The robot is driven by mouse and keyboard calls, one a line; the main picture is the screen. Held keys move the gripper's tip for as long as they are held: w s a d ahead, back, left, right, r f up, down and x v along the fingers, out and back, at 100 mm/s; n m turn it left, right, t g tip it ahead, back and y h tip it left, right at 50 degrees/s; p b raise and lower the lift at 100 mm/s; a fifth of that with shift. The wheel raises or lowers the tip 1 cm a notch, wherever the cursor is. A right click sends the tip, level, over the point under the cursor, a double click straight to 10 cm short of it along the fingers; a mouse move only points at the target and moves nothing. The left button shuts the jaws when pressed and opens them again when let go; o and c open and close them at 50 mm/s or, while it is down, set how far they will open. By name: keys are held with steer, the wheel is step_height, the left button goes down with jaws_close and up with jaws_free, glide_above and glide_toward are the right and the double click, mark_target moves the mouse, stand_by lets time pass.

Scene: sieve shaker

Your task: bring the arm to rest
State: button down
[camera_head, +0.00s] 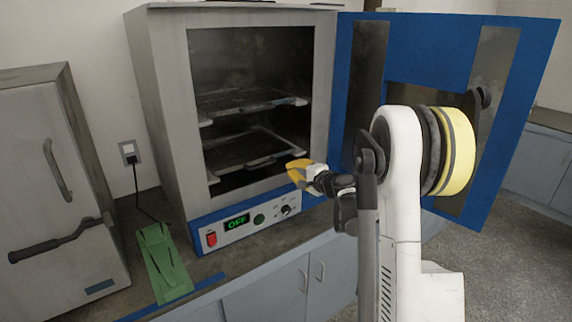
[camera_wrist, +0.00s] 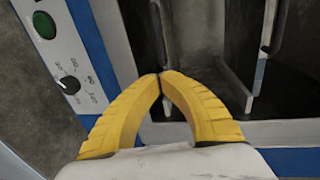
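My gripper (camera_head: 300,171) has yellow fingers and sits in front of the lower right of the oven opening, just above the control panel. In the wrist view, its two fingertips (camera_wrist: 162,76) meet and nothing shows between them, so it is shut and empty. My white arm stands at the right in the head view, in front of the open oven door. The oven (camera_head: 158,100) has a grey body and dark inside with wire racks (camera_head: 245,102). Part of the oven's front and inside also shows behind the fingers in the wrist view.
The blue oven door (camera_head: 520,95) stands wide open to the right, close behind my arm. The control panel (camera_head: 252,218) reads OFF. A green object (camera_head: 162,262) lies on the counter left of the oven. A grey cabinet (camera_head: 45,180) with handles stands at the far left. Floor shows at the lower right.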

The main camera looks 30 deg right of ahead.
steer(key=p+v, duration=0.1)
steer(key=v, duration=0.4)
steer(key=shift+s+a, duration=0.1)
